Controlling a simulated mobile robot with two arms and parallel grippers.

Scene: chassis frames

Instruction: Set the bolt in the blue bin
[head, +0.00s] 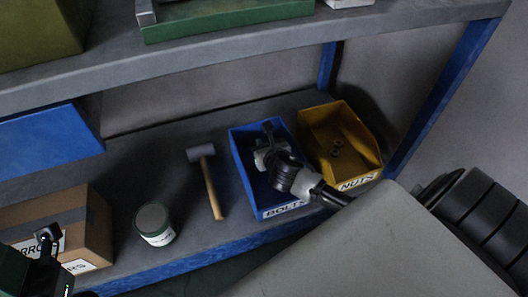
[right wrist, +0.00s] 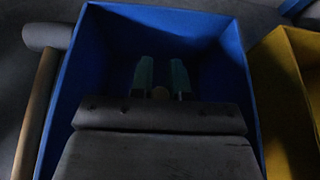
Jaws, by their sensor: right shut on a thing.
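The blue bin (head: 240,170), labelled BOLTS, stands on the lower shelf. My right gripper (head: 265,150) reaches into it from the front right. In the right wrist view, the gripper's two greenish fingers (right wrist: 161,82) are inside the blue bin's walls (right wrist: 85,60). They are shut on a small, dim round thing, seemingly the bolt (right wrist: 160,93). It is mostly hidden, and I cannot tell whether it touches the bin floor. My left gripper (head: 47,236) is at the lower left in front of a cardboard box; its fingers are too dark to read.
A yellow bin (head: 367,160) labelled NUTS, with a few small nuts, stands close to the right. The upper shelf (head: 190,60) overhangs behind.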

